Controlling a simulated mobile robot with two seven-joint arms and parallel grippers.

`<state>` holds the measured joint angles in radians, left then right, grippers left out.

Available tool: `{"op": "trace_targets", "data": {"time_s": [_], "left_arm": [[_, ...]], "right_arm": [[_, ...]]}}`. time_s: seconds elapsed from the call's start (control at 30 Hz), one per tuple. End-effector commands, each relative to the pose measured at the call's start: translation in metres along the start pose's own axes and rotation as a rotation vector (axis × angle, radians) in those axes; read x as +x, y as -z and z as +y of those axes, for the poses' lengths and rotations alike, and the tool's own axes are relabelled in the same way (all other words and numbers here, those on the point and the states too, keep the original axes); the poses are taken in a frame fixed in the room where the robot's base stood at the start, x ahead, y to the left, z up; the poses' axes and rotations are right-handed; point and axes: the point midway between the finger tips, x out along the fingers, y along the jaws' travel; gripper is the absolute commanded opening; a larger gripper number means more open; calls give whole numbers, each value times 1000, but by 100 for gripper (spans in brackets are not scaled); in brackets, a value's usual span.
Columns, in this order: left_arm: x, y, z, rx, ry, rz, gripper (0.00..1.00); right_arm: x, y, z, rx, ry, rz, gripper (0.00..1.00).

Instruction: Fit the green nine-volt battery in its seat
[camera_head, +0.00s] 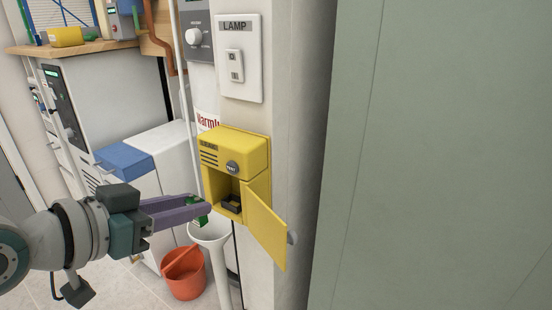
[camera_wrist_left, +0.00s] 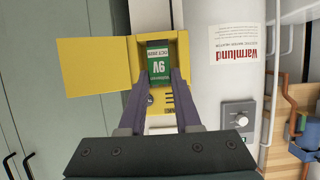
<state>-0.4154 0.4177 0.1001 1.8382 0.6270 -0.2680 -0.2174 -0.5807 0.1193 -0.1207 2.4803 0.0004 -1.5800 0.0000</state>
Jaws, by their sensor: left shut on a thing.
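The green nine-volt battery (camera_wrist_left: 159,65) is held between the purple fingers of my left gripper (camera_wrist_left: 160,82). In the head view the left gripper (camera_head: 205,207) points right, and the battery (camera_head: 202,217) shows only in part at its fingertips. The yellow wall box (camera_head: 237,152) has its door (camera_head: 265,225) open to the right. A dark seat (camera_head: 231,204) shows inside, low in the box. The fingertips are at the left front of the opening; in the wrist view the battery overlaps the opening. I cannot tell how deep it is. My right gripper is not seen.
A lamp switch plate (camera_head: 240,58) is above the yellow box. A large grey-green panel (camera_head: 440,150) fills the right side. Below are a white funnel-topped pipe (camera_head: 215,260) and an orange bucket (camera_head: 184,274). White appliances stand at the left.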

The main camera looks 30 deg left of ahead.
Motion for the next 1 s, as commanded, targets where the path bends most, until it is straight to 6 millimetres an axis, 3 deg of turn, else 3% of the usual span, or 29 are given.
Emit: {"op": "trace_targets", "data": {"time_s": [0.5,1.0], "left_arm": [[61,23,0,-1,1,3,0],[72,30,0,0,1,0,0]], "right_arm": [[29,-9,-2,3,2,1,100],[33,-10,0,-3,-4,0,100]]}}
